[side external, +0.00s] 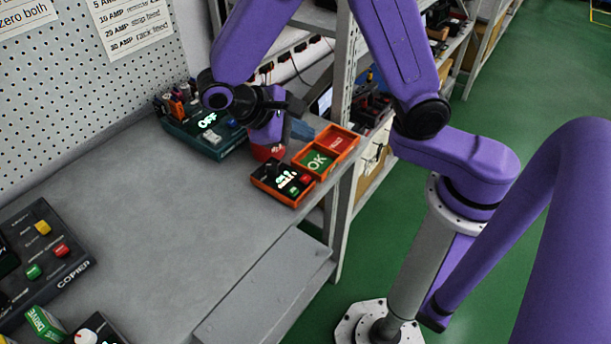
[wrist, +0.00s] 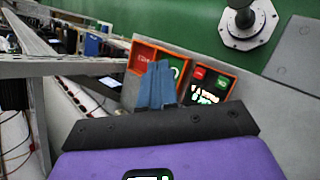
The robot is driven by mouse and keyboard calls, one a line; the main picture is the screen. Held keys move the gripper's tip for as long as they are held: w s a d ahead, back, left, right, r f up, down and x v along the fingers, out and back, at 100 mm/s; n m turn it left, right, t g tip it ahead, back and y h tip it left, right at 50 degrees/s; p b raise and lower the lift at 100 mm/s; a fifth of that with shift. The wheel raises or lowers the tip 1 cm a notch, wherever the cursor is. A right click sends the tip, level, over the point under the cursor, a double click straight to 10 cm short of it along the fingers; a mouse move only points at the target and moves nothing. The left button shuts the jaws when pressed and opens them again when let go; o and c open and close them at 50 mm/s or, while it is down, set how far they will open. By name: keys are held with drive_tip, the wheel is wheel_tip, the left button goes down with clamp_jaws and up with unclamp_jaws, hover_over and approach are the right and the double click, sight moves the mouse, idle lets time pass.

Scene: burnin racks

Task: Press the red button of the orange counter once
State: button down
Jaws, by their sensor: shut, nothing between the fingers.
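The orange counter (side external: 266,187) lies near the right end of the bench, a dark-faced box with an orange rim and a lit display. Its digits are too small to read surely. Its red button (side external: 305,179) sits beside a green button (side external: 294,191). In the wrist view the counter (wrist: 229,92) is right of the fingers, with its red button (wrist: 199,73) in sight. My gripper (side external: 309,134) is shut and empty, its blue fingers behind the counter and apart from it. The shut fingertips also show in the wrist view (wrist: 163,64), overlapping the neighbouring tray.
An orange-rimmed tray (side external: 354,144) with green OK and red sections adjoins the counter. A dark teal box (side external: 206,148) reading OFF stands behind, and a red object (side external: 268,152) shows under my gripper. The copier box (side external: 45,255) is far left. The middle bench is clear.

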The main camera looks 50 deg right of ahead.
sight(302, 179)
idle(0.4)
drive_tip(key=shift+f, duration=4.45)
drive_tip(key=shift+f, duration=0.1)
drive_tip(key=shift+f, duration=0.3)
drive_tip(key=shift+f, duration=0.45)
drive_tip(key=shift+r, duration=0.9)
drive_tip(key=shift+r, duration=2.5)
